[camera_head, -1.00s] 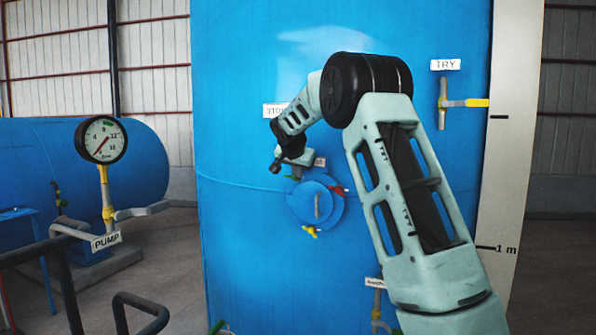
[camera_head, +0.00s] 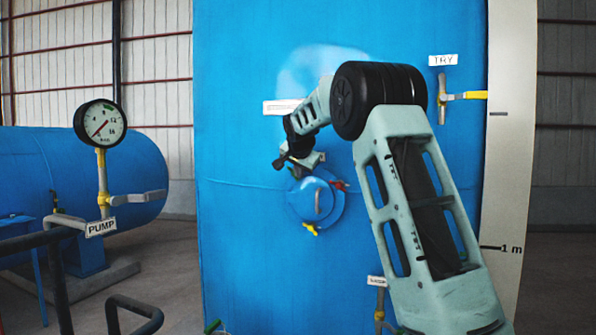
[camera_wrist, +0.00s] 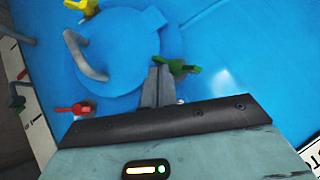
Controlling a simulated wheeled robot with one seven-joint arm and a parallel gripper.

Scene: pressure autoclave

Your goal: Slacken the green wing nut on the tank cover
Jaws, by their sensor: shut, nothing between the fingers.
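The round blue tank cover (camera_head: 312,211) is on the front of the big blue tank; it shows large in the wrist view (camera_wrist: 118,50), with a grey handle (camera_wrist: 86,56). The green wing nut (camera_wrist: 180,67) sits at the cover's edge, just right of my fingertips (camera_wrist: 159,70). My gripper is shut and empty, its fingers close beside the nut; I cannot tell whether they touch it. In the head view my gripper (camera_head: 291,161) is at the cover's upper left, and my wrist largely hides the green nut.
A red wing nut (camera_wrist: 73,108) and a yellow wing nut (camera_wrist: 82,7) sit elsewhere around the cover. A TRY valve (camera_head: 443,97) is at the upper right of the tank. A pressure gauge (camera_head: 100,122) and PUMP pipework with dark rails stand at the left.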

